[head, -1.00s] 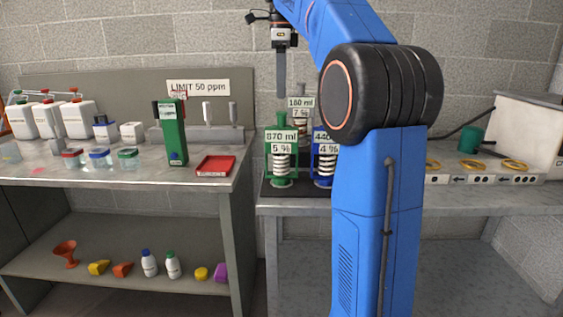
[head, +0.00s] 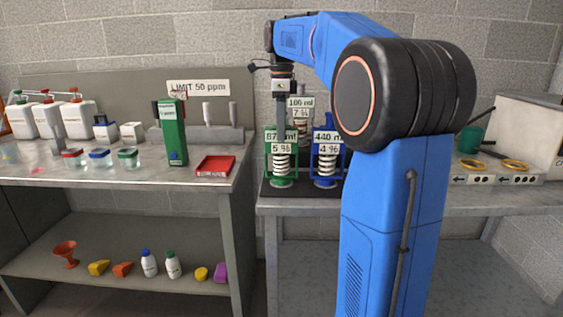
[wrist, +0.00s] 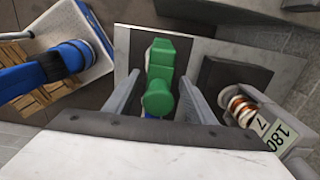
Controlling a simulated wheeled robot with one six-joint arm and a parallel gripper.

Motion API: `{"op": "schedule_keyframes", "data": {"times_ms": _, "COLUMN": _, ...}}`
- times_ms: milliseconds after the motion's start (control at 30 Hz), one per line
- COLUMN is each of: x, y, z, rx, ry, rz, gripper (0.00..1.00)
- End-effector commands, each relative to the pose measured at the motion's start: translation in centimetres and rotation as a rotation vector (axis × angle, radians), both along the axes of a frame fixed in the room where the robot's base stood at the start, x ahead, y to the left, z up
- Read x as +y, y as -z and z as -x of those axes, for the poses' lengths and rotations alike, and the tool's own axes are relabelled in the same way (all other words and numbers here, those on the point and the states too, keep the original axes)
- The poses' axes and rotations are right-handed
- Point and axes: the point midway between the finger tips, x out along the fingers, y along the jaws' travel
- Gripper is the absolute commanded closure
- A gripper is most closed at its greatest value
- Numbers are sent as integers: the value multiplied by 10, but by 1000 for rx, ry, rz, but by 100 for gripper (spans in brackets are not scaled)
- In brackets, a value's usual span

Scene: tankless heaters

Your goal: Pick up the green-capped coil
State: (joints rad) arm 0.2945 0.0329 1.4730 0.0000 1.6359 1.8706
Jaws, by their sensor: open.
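The green-capped coil (head: 282,165) stands upright on a dark mat on the right bench, a white coil in a green frame labelled 5 %. My gripper (head: 281,124) points straight down just above it and overlaps the frame's top and label. In the wrist view, my gripper (wrist: 160,82) is open, with one grey finger on each side of the green cap (wrist: 158,98). I cannot tell whether the fingers touch it. The coil's body is mostly hidden below the cap there.
A blue-framed coil (head: 326,165) labelled 440 ml, 4 % stands close on the right. A grey-framed coil (head: 300,112) labelled 180 ml, 7 % stands behind; it also shows in the wrist view (wrist: 247,108). A red tray (head: 215,167) lies on the left bench.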

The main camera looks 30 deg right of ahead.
Motion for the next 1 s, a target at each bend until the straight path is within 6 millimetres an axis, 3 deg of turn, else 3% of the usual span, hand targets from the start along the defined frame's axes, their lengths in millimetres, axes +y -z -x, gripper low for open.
{"op": "schedule_keyframes", "data": {"times_ms": 300, "x": 1, "y": 40, "z": 2, "rx": 1, "ry": 0, "rz": -1, "gripper": 50}}
{"op": "schedule_keyframes", "data": {"times_ms": 667, "x": 1, "y": 48, "z": 1, "rx": -1, "ry": 0, "rz": 1, "gripper": 50}}
{"op": "schedule_keyframes", "data": {"times_ms": 867, "x": 1, "y": 48, "z": 1, "rx": 0, "ry": 0, "rz": 0, "gripper": 98}}
{"op": "schedule_keyframes", "data": {"times_ms": 1000, "x": 1, "y": 48, "z": 1, "rx": 0, "ry": 0, "rz": 0, "gripper": 100}}
